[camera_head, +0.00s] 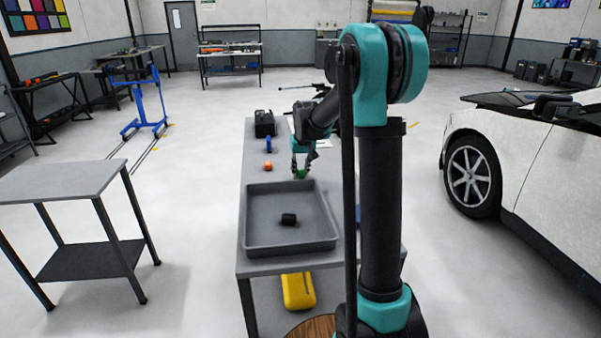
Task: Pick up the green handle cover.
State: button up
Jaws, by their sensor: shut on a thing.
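The green handle cover (301,174) is a small green piece at the tip of my gripper (302,167). My gripper points down and is shut on it, just behind the far edge of the grey tray (253,234). The cover is small in view and partly hidden by the fingers. I cannot tell whether it touches the table below.
The tray on the grey table (255,170) holds a small black object (288,219). An orange item (267,166), a blue item (268,146) and a black box (264,124) stand left of my gripper. A white car (540,160) is at right.

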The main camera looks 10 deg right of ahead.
aim_at(301, 171)
notch_tip(301, 171, up, 20)
jog(key=shift+f, duration=0.2)
